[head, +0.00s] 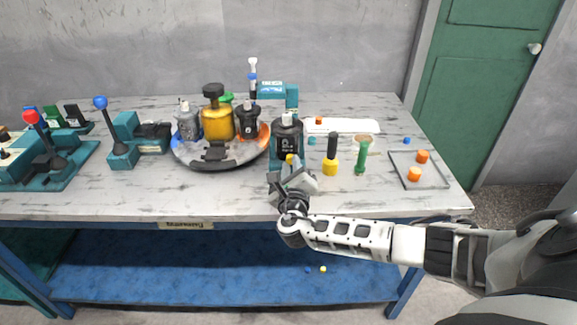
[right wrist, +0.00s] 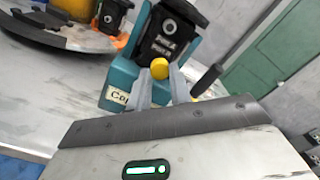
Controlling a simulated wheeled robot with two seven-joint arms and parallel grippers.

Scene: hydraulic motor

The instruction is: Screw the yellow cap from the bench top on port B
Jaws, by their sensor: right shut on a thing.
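My right gripper (head: 291,166) is shut on the yellow cap (head: 290,158), in front of the dark motor (head: 287,136) on its teal stand. In the right wrist view the yellow cap (right wrist: 159,68) sits between the tips of the gripper (right wrist: 160,82), just below the motor's dark body (right wrist: 166,45). The motor's label has two lines of small print that seem to name ports. The cap overlaps the motor's lower face, and I cannot tell whether it touches port B or the threads. My left gripper is not in view.
Right of the motor stand a yellow-black tool (head: 331,158) and a green tool (head: 361,157). A clear tray (head: 405,178) holds orange caps. The bench front right is clear. Small pieces lie on the blue lower shelf (head: 200,270).

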